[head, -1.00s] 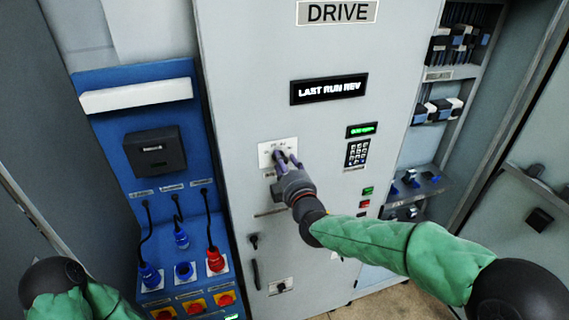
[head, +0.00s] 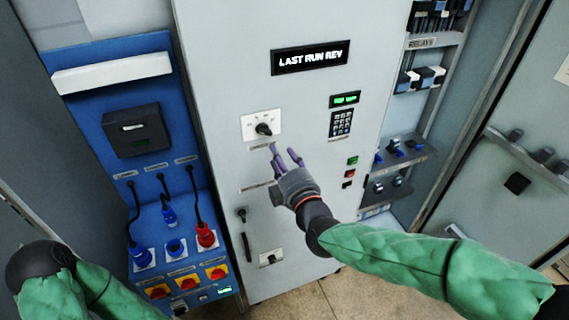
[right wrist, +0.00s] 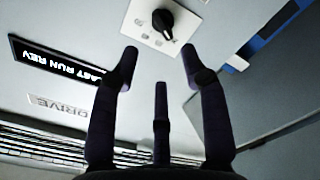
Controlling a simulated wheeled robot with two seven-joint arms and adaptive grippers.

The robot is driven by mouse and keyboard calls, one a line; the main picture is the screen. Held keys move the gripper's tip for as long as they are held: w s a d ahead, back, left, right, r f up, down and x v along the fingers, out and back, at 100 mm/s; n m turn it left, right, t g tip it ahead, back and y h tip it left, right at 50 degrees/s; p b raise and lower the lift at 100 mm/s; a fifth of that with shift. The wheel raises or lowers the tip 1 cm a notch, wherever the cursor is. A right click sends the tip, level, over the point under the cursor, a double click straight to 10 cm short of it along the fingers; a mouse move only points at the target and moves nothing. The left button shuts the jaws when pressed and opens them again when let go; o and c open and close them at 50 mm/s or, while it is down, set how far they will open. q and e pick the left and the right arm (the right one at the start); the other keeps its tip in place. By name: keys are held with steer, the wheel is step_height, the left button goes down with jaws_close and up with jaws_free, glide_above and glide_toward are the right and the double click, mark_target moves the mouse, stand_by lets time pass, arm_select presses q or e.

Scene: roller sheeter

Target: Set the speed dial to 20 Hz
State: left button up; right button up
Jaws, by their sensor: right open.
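A black rotary knob (head: 264,129) sits on a white plate (head: 250,122) on the grey drive cabinet; I cannot tell whether it is the speed dial. The knob also shows in the right wrist view (right wrist: 163,20), turned at a slant, with letters on its plate too blurred to read. My right gripper (head: 286,156) is open and empty, just below and right of the plate in the head view, apart from the knob. In the right wrist view its three dark fingers (right wrist: 160,62) are spread. No 20 Hz mark is legible. My left gripper is out of view.
A display (head: 309,56) reads "LAST RUN REV". A small green display (head: 344,99) and a keypad (head: 341,123) are right of the knob, with green and red buttons (head: 350,172) below. A blue socket panel (head: 125,105) with cables stands left.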

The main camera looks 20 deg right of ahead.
steer(key=shift+s, duration=1.05)
steer(key=shift+f, duration=0.1)
